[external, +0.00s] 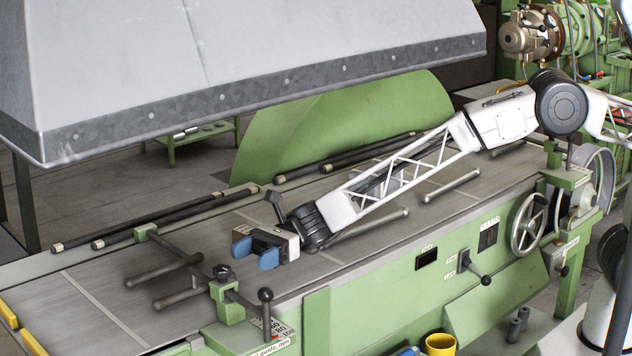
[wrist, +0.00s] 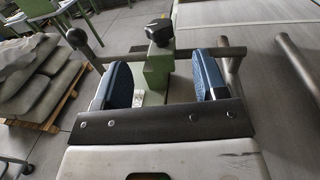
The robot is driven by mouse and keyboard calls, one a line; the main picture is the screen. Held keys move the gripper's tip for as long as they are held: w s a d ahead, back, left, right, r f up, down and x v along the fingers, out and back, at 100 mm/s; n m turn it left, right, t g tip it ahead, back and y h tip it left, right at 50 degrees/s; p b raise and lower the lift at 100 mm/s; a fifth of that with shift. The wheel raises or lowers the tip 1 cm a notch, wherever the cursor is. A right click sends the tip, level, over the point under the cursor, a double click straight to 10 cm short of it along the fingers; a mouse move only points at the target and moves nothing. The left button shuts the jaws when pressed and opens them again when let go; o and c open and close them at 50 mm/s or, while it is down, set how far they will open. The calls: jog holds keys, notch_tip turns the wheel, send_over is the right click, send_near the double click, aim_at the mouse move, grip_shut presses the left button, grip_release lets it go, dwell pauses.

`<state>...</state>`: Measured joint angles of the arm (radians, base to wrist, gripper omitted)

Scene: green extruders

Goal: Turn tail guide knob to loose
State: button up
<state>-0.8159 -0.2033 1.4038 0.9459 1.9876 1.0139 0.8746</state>
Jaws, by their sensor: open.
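The tail guide knob, a black lobed knob (external: 223,272), sits on top of a green clamp block (external: 228,300) on the conveyor's near edge. In the wrist view the knob (wrist: 159,30) and its green block (wrist: 157,68) show ahead, roughly centred between the fingers. My gripper (external: 254,254) has blue finger pads and is open and empty. In the external view it is above the belt, just above and right of the knob, apart from it. The wrist view shows both pads (wrist: 163,82) spread wide, with the knob beyond them.
A ball-ended lever (external: 266,296) stands right of the block; it also shows in the wrist view (wrist: 75,37). Guide rods (external: 160,270) extend over the belt to the left. A grey hood (external: 250,80) hangs above. The belt (external: 100,300) is otherwise mostly bare here.

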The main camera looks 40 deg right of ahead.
aim_at(221, 267)
jog(key=shift+s+a, duration=0.15)
jog(key=shift+a, duration=1.1)
jog(key=shift+s+a, duration=0.2)
jog(key=shift+a, duration=1)
jog(key=shift+s+a, duration=0.15)
jog(key=shift+a, duration=1.1)
jog(key=c, duration=0.9)
jog(key=shift+w+n+g, duration=0.1)
jog(key=shift+n+g, duration=0.5)
jog(key=shift+g, duration=0.3)
jog(key=shift+w+a+f+n+g+h, duration=0.15)
jog(key=shift+n+g+h, duration=0.65)
jog(key=shift+g, duration=0.5)
jog(key=shift+w+r+n+g+h, duration=0.1)
jog(key=shift+n+g+h, duration=0.4)
jog(key=shift+n+g, duration=0.65)
jog(key=shift+w+a+n+g+h, duration=0.15)
jog(key=shift+n+g+h, duration=1.25)
jog(key=shift+g+h, duration=0.25)
jog(key=shift+w+a+n+g+h, duration=0.1)
jog(key=shift+a+n+g+h, duration=0.05)
jog(key=shift+n+g+h, duration=1.35)
jog(key=shift+g+h, duration=0.3)
jog(key=shift+h, duration=0.25)
